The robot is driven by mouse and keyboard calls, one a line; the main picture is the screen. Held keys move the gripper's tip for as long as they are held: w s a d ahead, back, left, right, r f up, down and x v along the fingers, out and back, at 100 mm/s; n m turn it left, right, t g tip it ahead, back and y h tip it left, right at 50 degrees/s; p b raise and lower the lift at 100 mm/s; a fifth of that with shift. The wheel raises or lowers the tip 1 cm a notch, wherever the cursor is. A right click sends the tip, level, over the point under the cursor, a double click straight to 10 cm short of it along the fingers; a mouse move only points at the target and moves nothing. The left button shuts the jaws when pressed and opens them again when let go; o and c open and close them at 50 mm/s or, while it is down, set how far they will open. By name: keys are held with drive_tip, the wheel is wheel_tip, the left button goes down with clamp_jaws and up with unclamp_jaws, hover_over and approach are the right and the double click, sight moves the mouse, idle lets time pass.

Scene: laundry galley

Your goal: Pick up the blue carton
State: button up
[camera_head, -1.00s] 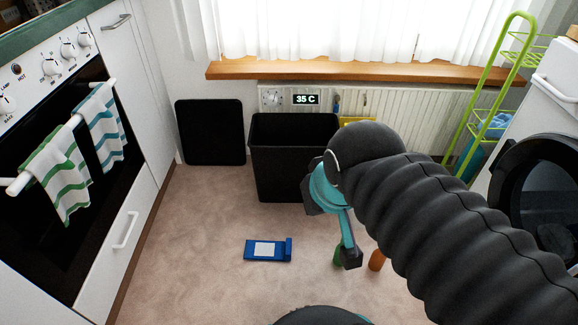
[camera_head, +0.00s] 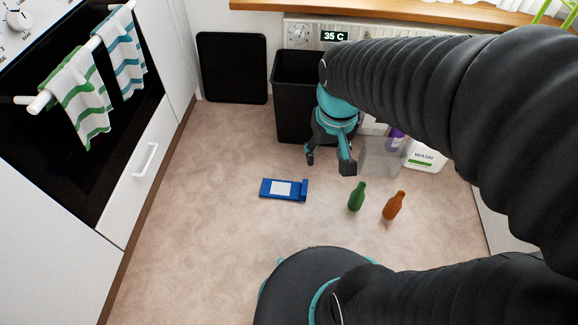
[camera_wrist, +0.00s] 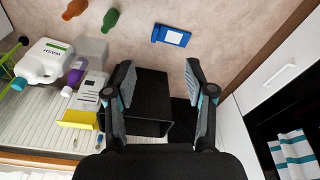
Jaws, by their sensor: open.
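The blue carton (camera_head: 284,190) lies flat on the beige floor in front of the black bin, with a white label on its upper face. It also shows in the wrist view (camera_wrist: 171,36), above and between the fingers. My gripper (camera_head: 330,165) is open and empty, above the floor in front of the bin, to the upper right of the carton in the head view. In the wrist view my gripper (camera_wrist: 158,80) has its two fingers spread apart, apart from the carton.
A green bottle (camera_head: 357,197) and an orange bottle (camera_head: 394,206) stand right of the carton. A black bin (camera_head: 290,105), a clear container (camera_head: 381,158) and a white wash jug (camera_head: 425,157) stand behind. The oven and drawers (camera_head: 140,190) border the left. Floor around the carton is clear.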

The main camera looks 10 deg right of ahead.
drive_tip(key=w+d+f+g+b, duration=0.1)
drive_tip(key=w+f+g, duration=0.1)
drive_tip(key=w+f, duration=0.45)
drive_tip(key=w+f+g+b, duration=0.1)
drive_tip(key=w+f, duration=0.2)
drive_tip(key=f, duration=0.6)
drive_tip(key=m+t+b, duration=0.1)
drive_tip(key=m+b, duration=0.1)
drive_tip(key=m, duration=0.2)
hover_over(305, 187)
wheel_tip(305, 187, down, 24)
wheel_tip(305, 187, down, 13)
drive_tip(key=shift+f+b, duration=0.1)
drive_tip(key=shift+b, duration=0.75)
clamp_jaws()
